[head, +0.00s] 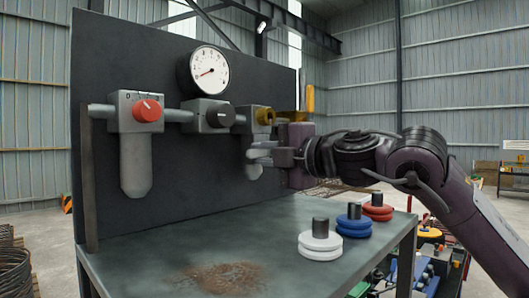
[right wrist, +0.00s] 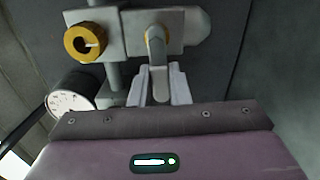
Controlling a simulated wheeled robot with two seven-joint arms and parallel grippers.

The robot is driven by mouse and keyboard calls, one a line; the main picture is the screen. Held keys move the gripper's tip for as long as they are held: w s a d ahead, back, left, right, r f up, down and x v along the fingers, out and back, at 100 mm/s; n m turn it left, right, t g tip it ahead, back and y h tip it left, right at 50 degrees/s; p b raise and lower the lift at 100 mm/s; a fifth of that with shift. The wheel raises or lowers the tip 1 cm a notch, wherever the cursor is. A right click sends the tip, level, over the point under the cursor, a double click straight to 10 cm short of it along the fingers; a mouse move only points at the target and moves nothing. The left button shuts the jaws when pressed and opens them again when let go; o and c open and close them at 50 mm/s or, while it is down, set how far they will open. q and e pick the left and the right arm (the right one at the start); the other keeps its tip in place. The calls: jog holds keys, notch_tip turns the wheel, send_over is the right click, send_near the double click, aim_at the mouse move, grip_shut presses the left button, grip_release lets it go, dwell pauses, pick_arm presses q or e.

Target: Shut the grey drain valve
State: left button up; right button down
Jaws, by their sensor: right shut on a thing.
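The grey drain valve shows in the right wrist view as a grey lever handle (right wrist: 157,48) with a yellowish collar, on a pale grey block. The two fingers of my right gripper (right wrist: 160,84) stand on either side of the lever's lower end, shut on it. In the head view my right gripper (head: 260,153) reaches in from the right, just below the yellow knob (head: 265,116). There the gripper largely hides the valve lever. My left gripper is not in view.
The dark panel carries a red knob (head: 147,110), a black knob (head: 221,116), a round gauge (head: 209,70) and an upright yellow handle (head: 310,99). White (head: 320,246), blue (head: 354,225) and red (head: 378,211) discs stand on the bench (head: 150,262); its left front is clear.

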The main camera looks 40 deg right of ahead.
jog(key=shift+r+m, duration=0.15)
jog(key=shift+m, duration=0.25)
jog(key=c, duration=1.4)
grip_release()
jog(key=shift+o, duration=0.2)
jog(key=shift+s, duration=0.1)
jog(key=shift+s+b, duration=0.35)
jog(key=shift+b, duration=0.05)
jog(key=s+b, duration=0.4)
jog(key=s, duration=0.3)
jog(key=shift+d, duration=0.4)
